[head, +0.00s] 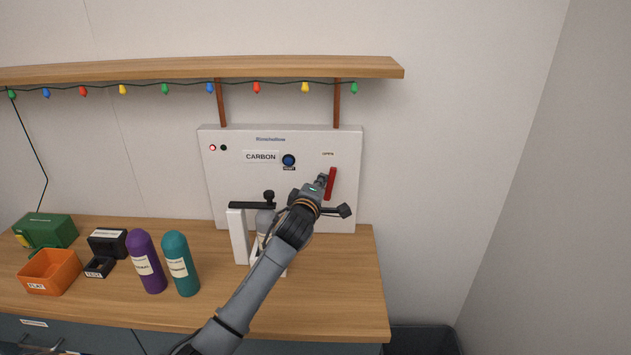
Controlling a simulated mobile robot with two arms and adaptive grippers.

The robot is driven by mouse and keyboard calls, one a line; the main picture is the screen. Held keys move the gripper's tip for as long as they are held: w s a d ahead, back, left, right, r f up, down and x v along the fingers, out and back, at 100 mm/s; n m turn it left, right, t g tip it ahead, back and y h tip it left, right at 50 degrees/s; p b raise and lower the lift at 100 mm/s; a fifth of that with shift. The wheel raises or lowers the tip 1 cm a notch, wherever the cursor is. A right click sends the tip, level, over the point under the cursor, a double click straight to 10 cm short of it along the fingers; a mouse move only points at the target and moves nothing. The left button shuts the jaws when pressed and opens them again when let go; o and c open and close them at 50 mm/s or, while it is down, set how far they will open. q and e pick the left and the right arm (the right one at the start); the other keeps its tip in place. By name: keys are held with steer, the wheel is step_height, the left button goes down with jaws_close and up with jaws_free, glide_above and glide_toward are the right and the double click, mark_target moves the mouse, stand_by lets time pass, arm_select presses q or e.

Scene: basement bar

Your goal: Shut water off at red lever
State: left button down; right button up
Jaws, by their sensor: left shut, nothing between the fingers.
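The red lever (331,184) is on the right side of a white wall panel (238,183). It stands nearly upright, below a small label that seems to read "OPEN" (328,154). My left gripper (321,181) is shut and empty, just left of the lever at about its middle height. I cannot tell whether the fingertips touch the lever. My left arm hides the lower middle of the panel and part of a holder below it. My right gripper does not show.
A grey cylinder (264,222) stands in a white holder (237,236) behind my arm. Purple (146,262) and teal (181,264) bottles, an orange bin (49,273) and a green box (47,231) stand left on the wooden counter (340,299). A shelf (200,69) with coloured lights hangs above.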

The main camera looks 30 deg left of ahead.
arm_select(q)
steer(key=d+m, duration=0.1)
steer(key=w+d+m+g+p, duration=0.1)
steer(key=m, duration=0.1)
steer(key=shift+w+r+p, duration=0.1)
steer(key=shift+r+p, duration=0.05)
steer(key=shift+p, duration=0.15)
steer(key=w+d+f+m+g+y+b, duration=0.2)
steer(key=w+d+f+m, duration=0.1)
steer(key=m, duration=0.7)
steer(key=shift+d+f+g+y+b, duration=0.35)
steer(key=shift+d+f, duration=0.2)
steer(key=shift+d, duration=0.25)
steer(key=shift+s, duration=0.1)
